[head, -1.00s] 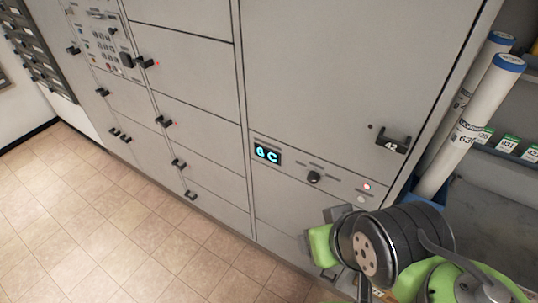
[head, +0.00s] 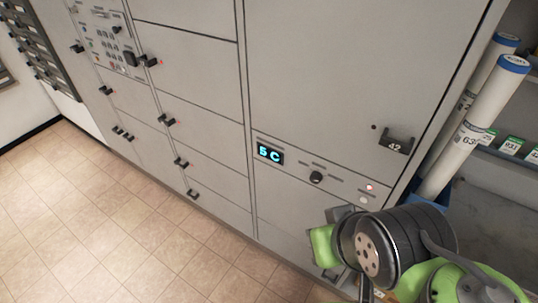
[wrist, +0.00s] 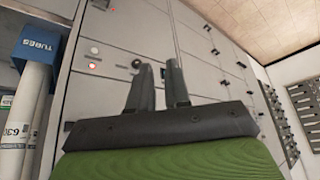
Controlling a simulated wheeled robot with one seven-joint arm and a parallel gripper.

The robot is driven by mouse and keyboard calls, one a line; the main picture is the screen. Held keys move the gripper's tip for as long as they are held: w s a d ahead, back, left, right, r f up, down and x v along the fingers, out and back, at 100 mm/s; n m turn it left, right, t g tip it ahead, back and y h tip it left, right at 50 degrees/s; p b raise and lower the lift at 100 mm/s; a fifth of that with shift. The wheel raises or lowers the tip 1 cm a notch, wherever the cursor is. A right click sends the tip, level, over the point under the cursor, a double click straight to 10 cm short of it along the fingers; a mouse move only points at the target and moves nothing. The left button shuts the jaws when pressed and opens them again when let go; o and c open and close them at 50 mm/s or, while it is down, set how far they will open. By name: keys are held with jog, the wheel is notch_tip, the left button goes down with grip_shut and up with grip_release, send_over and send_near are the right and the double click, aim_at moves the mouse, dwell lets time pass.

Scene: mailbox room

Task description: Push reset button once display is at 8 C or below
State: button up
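The display (head: 270,155) on the grey cabinet shows "5 C" in cyan digits. To its right on the same strip are a dark round knob (head: 316,178), a small light (head: 369,187) and a pale round button (head: 364,200) just below it. The labels are too small to read, so I cannot confirm which is reset. In the wrist view the pale button (wrist: 94,50) and a red light (wrist: 92,66) lie left of my gripper (wrist: 160,68). My gripper's fingers are apart, with nothing between them; the knob shows just beyond the left fingertip.
A dark handle marked 42 (head: 396,143) sticks out of the door above the strip. White tubes (head: 472,130) with blue caps stand in a blue holder at the right, near my arm. The tiled floor (head: 130,215) at left is clear.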

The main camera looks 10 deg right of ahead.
grip_shut()
dwell(1.4)
